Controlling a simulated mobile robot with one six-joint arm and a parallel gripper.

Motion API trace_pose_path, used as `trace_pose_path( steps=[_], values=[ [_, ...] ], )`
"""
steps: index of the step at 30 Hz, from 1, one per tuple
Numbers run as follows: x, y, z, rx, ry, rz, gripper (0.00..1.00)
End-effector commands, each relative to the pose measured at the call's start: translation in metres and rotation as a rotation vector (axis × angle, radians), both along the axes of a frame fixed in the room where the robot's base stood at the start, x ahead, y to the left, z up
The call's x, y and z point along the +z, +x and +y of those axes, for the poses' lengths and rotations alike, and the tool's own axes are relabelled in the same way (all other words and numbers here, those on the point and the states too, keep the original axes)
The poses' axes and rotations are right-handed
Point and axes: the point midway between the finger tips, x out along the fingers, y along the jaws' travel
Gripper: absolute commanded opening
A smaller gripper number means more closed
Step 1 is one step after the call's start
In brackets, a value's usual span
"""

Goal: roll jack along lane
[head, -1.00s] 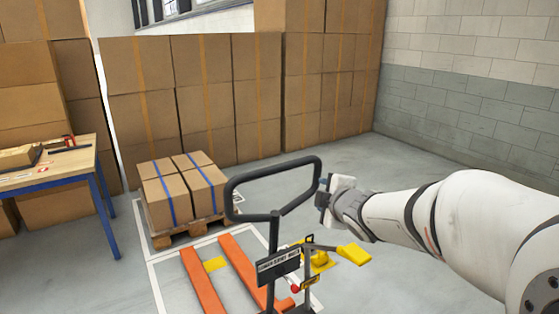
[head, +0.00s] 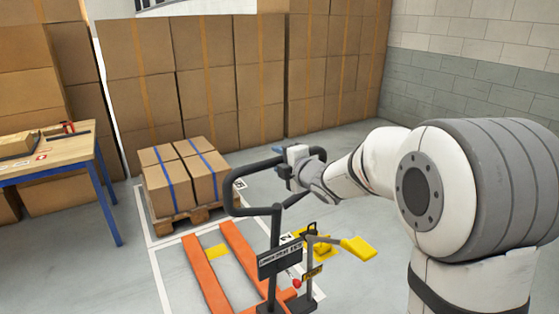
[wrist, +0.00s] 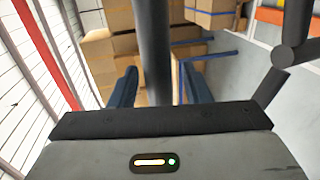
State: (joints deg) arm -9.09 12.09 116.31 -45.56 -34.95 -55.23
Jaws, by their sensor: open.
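The pallet jack has orange forks (head: 206,275), a dark column and a black loop handle (head: 231,190). Its forks point toward a wooden pallet (head: 172,226) with cartons strapped in blue (head: 185,178). My gripper (head: 284,168) is at the upper right part of the handle loop. In the wrist view the black handle bar (wrist: 153,45) runs between the two blue fingers of my gripper (wrist: 156,85), which stand apart on either side of it. The head view does not show clearly whether a finger touches the bar.
White floor lines (head: 160,285) mark a lane around the forks and pallet. A wooden table (head: 60,160) with blue legs stands at the left. Stacked cartons (head: 200,80) line the back. A yellow piece (head: 358,249) sticks out right of the jack's column. Open floor lies at the right rear.

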Motion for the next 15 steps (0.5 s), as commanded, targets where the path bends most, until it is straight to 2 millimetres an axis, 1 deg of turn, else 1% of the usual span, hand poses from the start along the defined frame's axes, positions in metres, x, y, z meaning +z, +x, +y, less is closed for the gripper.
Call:
trace_pose_path(
  steps=[7, 8, 15],
  values=[
    [-0.0004, 0.0008, 0.0015, 0.001, 0.000, 0.000, 0.43],
    [-0.0004, 0.0008, 0.0015, 0.001, 0.000, 0.000, 0.42],
    [-0.0004, 0.0005, 0.0017, 0.001, 0.000, 0.000, 0.22]
  ],
)
